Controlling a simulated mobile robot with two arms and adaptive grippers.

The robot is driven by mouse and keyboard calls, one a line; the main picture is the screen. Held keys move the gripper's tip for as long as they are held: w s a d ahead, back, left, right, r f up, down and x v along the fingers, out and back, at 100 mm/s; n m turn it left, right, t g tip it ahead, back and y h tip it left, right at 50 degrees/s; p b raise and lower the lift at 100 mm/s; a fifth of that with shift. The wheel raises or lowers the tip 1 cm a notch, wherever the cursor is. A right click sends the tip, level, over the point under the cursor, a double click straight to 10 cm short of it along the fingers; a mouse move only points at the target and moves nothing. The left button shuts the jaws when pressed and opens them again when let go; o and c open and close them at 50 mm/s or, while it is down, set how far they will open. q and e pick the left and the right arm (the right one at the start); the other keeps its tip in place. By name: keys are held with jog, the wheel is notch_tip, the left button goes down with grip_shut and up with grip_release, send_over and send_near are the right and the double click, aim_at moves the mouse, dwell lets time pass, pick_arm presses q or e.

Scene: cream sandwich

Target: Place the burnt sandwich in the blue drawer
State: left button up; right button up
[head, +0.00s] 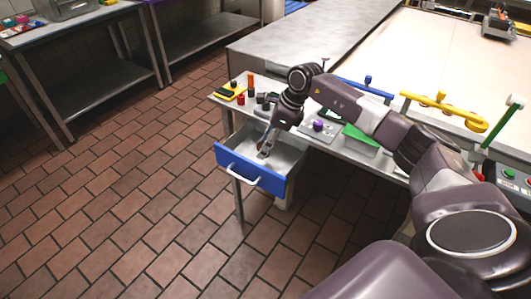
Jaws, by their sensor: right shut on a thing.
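The blue drawer (238,169) is pulled open below the left end of the work table, with its white handle facing the floor aisle. My right gripper (265,151) reaches down from the table side into the open drawer, over its pale inside. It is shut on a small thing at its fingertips. The gripper hides most of this thing, and it is too small to tell whether it is the burnt sandwich or whether it touches the drawer floor. No other sandwich can be made out. My left gripper is not in view.
A yellow handle (440,101) stands behind my right arm. The tiled floor at left is clear.

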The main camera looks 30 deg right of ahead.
aim_at(266, 162)
jog(key=shift+f+p, duration=0.3)
jog(key=shift+f, duration=2.1)
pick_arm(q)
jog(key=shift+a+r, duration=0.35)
pick_arm(e)
jog(key=shift+f, duration=0.1)
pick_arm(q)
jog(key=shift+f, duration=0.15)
pick_arm(e)
jog(key=o, duration=0.5)
jog(key=shift+d+r, duration=0.1)
jog(key=shift+r, duration=0.3)
pick_arm(q)
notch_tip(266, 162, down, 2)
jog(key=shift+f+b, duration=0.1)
jog(key=shift+b, duration=1.05)
pick_arm(e)
jog(key=v, duration=1.1)
jog(key=shift+s+r, duration=0.15)
jog(key=shift+r, duration=0.1)
